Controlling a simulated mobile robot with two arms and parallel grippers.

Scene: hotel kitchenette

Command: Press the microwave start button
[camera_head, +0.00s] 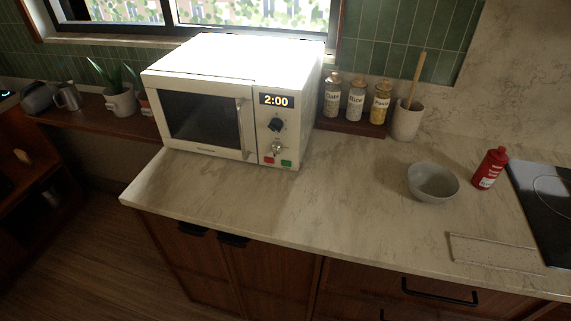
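A white microwave (215,152) stands on the left part of the marble counter, with its door shut. Its display (276,101) reads 2:00. Below the display are a black knob (276,125) and a lighter metallic knob (277,149). At the bottom of the panel are a red button (269,160) on the left and a green button (286,163) on the right. Any lettering on the buttons is too small to read. Neither of my grippers shows in the head view.
The counter (300,205) is clear in front of the microwave. To the right are labelled jars (356,100), a utensil cup (405,120), a grey bowl (433,183), a red bottle (490,168) and a black cooktop (545,200). Potted plants (120,102) stand left.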

